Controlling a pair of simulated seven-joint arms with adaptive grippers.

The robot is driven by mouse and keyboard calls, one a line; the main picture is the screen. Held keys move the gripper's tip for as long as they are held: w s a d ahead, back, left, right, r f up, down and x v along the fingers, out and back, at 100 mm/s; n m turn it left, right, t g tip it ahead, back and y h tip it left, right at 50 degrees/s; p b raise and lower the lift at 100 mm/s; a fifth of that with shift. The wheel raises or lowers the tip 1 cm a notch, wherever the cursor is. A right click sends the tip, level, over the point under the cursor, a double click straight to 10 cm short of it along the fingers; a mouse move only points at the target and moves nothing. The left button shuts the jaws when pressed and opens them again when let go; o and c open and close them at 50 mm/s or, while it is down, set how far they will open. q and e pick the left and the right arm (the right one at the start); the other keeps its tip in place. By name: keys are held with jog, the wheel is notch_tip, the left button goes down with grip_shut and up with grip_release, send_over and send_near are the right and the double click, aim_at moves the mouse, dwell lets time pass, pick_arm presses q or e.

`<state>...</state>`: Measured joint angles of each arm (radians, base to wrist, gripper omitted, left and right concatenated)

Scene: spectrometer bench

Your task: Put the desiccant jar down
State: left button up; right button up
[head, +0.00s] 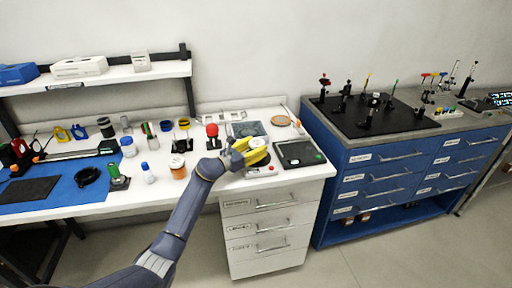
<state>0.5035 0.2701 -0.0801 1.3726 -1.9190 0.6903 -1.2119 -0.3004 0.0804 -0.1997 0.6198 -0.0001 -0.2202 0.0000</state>
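My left gripper (250,151), with yellow fingers, is over the right part of the white bench, beside a small white device (262,171). Its fingers point right, and they hide what lies between them, so I cannot tell whether it holds a jar. A jar with an orange-brown body (178,170) and a pale lid stands upright on the bench, left of the gripper and apart from it. No label is readable, so I cannot tell whether this is the desiccant jar. My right gripper is not in view.
A black balance-like tray (299,154) lies right of the gripper. A red-topped item (212,135) and several small bottles stand to the left. A blue mat (60,190) covers the left bench. Blue drawers (400,172) stand at the right.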

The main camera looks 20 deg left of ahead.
pick_arm(q)
jog(key=o, duration=0.4)
